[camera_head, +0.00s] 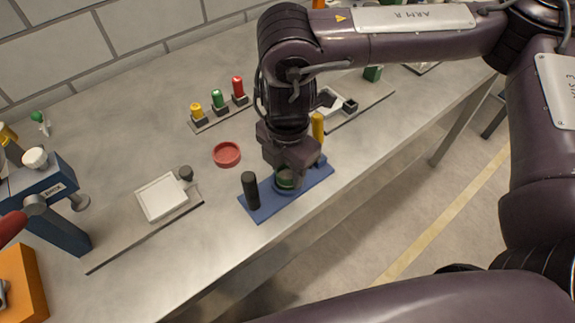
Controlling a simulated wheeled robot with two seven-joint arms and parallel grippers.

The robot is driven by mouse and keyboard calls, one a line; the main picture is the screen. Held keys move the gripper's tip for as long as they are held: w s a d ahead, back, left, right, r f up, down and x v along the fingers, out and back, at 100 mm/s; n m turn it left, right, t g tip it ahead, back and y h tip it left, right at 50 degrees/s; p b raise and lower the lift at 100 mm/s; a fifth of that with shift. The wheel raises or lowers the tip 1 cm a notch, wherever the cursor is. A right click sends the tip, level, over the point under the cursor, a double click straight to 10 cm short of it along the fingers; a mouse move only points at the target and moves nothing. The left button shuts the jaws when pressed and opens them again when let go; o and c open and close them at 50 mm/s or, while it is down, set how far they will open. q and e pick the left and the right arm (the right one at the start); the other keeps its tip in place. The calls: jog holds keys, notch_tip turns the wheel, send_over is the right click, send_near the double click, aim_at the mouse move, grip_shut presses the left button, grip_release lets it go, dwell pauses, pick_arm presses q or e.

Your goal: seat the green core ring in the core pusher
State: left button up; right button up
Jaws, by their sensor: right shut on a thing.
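My right gripper (287,176) reaches down from above over a blue plate (262,205) near the front edge of the table. It is shut on the green ring (286,182), which shows only in part below the fingers. The ring is low over the plate, at a round grey part. I cannot tell whether it touches that part. A black post (250,190) stands at the left end of the plate and a yellow post (317,126) shows behind its right end. I cannot tell which part is the core pusher. My left gripper is not in view.
A red round dish (227,154) lies behind the plate. A rack with yellow, green (218,99) and red pieces stands farther back. A white square tray (162,197) on a grey board lies to the left. A blue machine (55,205) stands at the far left.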

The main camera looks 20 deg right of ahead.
jog(key=o, duration=1.1)
jog(key=shift+c, duration=0.2)
notch_tip(320, 180, up, 8)
jog(key=shift+p, duration=0.3)
jog(key=shift+f, duration=0.1)
